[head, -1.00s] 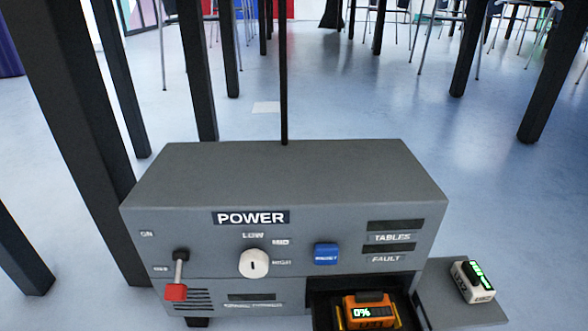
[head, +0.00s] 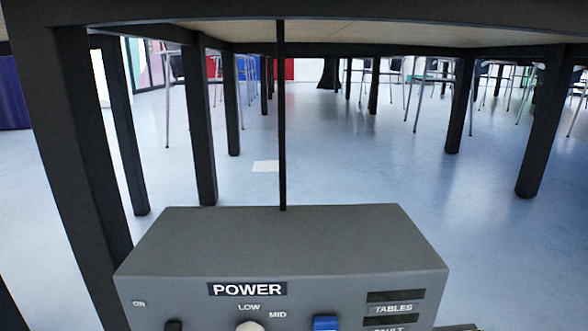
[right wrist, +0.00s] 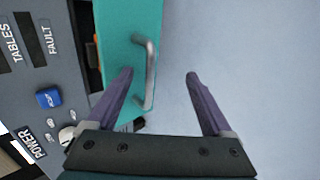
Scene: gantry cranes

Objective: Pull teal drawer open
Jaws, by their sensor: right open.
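The teal drawer front (right wrist: 122,40) shows in the right wrist view, left of centre, with a curved silver bar handle (right wrist: 150,75) on it. My right gripper (right wrist: 159,75) is open, its two purple-grey fingers apart. In the picture the handle lies between the fingers, close to the left one. I cannot tell how far the fingertips are from it in depth. The grey power box (head: 280,240) fills the lower middle of the head view, cut off by the bottom edge. The drawer and both grippers are out of the head view.
A blue button (right wrist: 49,96) and a white knob (right wrist: 67,136) are on the box panel. An orange thing (right wrist: 97,50) shows behind the teal front. Dark table legs (head: 203,120) stand around the box, and a thin black post (head: 282,120) rises behind it. Floor right of the handle is clear.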

